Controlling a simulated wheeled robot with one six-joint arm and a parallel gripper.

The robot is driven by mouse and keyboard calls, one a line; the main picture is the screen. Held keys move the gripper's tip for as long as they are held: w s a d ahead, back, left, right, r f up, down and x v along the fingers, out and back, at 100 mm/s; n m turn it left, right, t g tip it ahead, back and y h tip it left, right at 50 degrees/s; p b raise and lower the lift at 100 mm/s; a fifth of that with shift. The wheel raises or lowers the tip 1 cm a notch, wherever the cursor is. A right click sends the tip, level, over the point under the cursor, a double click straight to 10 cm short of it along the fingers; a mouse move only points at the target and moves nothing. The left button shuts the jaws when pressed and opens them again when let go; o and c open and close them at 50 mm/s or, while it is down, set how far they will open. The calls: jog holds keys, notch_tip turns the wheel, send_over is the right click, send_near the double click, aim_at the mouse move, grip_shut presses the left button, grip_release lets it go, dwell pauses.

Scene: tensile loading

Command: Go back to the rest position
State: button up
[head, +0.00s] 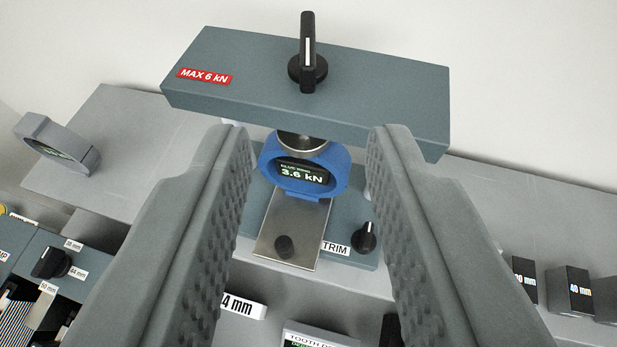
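My gripper (308,150) is open in the head view, its two grey textured fingers wide apart with nothing between them. Beyond the fingertips stands a tensile tester with a grey-blue crosshead (390,95) marked "MAX 6 kN" and a black knob (308,70) on top. Under the crosshead is a blue ring-shaped load cell (335,180) whose display reads 3.6 kN. It sits above a metal plate (290,225) with a dark knob. A black TRIM knob (364,238) is to the right on the tester's base. The fingers hide parts of the base.
A grey shelf (130,130) bears a grey ring-shaped device (58,142) at left. A panel with a black selector knob (50,263) is at lower left. Dark blocks, one marked 40 mm (571,292), stand at right. A pale wall is behind.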

jog(key=shift+s, duration=0.1)
jog(key=s+f+t, duration=0.2)
jog(key=s+f, duration=0.8)
jog(key=s, duration=0.3)
jog(key=s+a+f+t+h, duration=0.1)
jog(key=s+f+t, duration=0.1)
jog(key=s+f, duration=0.8)
jog(key=s, duration=0.4)
jog(key=shift+f+m, duration=0.4)
jog(key=shift+a, duration=0.1)
notch_tip(320, 180, up, 21)
jog(key=g+y, duration=0.1)
jog(key=g, duration=0.3)
send_over(308, 41)
jog(key=s+d, duration=0.1)
jog(key=s, duration=1.5)
jog(key=shift+n, duration=0.4)
jog(key=x, duration=1.8)
jog(key=shift+w+d+r, duration=0.1)
